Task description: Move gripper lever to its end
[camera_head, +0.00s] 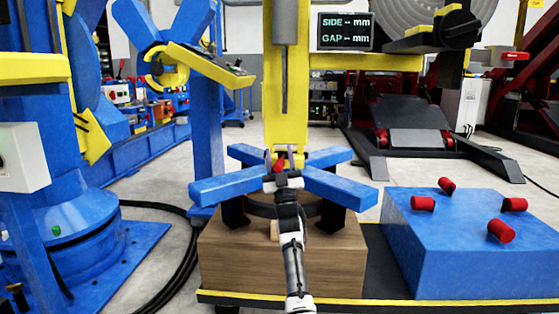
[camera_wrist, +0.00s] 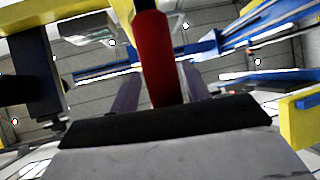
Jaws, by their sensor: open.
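A red lever handle (camera_head: 279,167) shows at the middle of the blue four-armed fixture (camera_head: 228,186), below the yellow column. In the wrist view the red handle (camera_wrist: 152,60) is a thick upright cylinder, and its lower end is hidden behind my gripper's dark body. My gripper (camera_head: 279,156) reaches the fixture from the front. Its two grey fingers are apart, one on each side of the handle in the wrist view. I cannot tell whether either finger touches it.
The fixture stands on a wooden block (camera_head: 280,262). A blue block (camera_head: 470,255) with several red cylinders is at the right. A yellow column (camera_head: 285,85) rises just behind the fixture. A large blue machine (camera_head: 75,240) and black cables are at the left.

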